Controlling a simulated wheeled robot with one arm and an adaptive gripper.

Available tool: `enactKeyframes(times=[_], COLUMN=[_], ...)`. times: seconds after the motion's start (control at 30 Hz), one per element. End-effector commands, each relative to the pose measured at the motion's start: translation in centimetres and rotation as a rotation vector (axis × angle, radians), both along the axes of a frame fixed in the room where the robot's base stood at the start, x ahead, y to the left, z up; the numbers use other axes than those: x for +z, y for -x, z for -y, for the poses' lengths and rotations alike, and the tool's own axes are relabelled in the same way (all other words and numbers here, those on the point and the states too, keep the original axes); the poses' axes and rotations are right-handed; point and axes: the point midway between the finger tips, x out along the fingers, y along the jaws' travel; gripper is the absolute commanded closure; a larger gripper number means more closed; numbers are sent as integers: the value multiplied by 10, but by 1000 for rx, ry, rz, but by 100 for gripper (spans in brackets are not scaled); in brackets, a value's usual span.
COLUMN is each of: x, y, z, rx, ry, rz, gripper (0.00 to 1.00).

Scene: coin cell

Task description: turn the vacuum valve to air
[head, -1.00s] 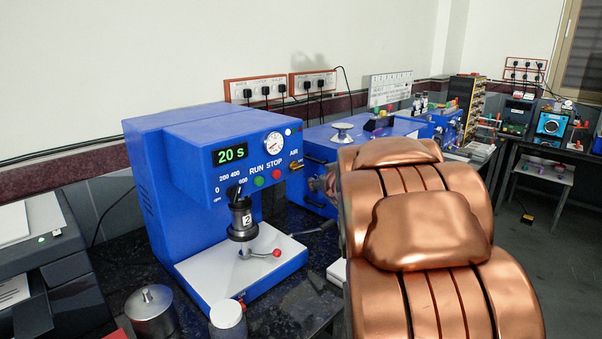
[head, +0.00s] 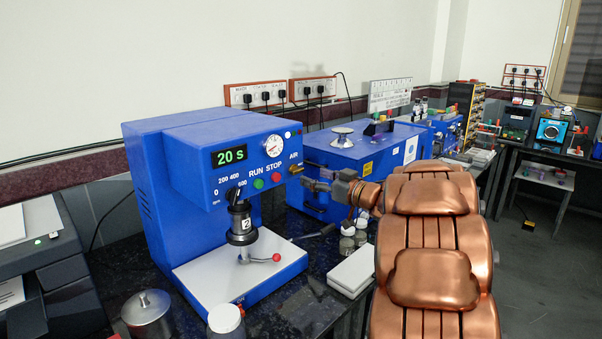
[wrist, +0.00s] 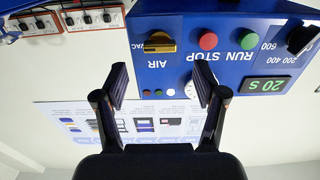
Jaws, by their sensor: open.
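The vacuum valve is a small brass lever (head: 295,169) at the right end of the blue machine's front panel, below the AIR label. In the upside-down wrist view the lever (wrist: 159,43) lies across the panel, level with the VAC label, with AIR printed beside it. My gripper (head: 312,184) is just right of the valve in the head view. In the wrist view my gripper (wrist: 161,80) is open and empty, with its fingers either side of the valve's line. The lever shows beyond the fingertips, and I see no contact.
Green RUN (wrist: 249,39) and red STOP (wrist: 208,41) buttons sit beside the valve. The machine's red-tipped handle (head: 276,257) sticks out below. A blue box (head: 340,160) stands close behind on the right. Small bottles (head: 347,240) and a white block (head: 351,271) are under my forearm.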

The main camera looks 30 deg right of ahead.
Motion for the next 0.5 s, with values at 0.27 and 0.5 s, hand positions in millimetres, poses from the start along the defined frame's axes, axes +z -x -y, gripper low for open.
enactKeyframes(times=[0.27,0.5], x=[-1,0], y=[-40,-58], z=[-10,-15], rx=[1,1], ry=[-2,0], rz=[-4,0], gripper=[29,29])
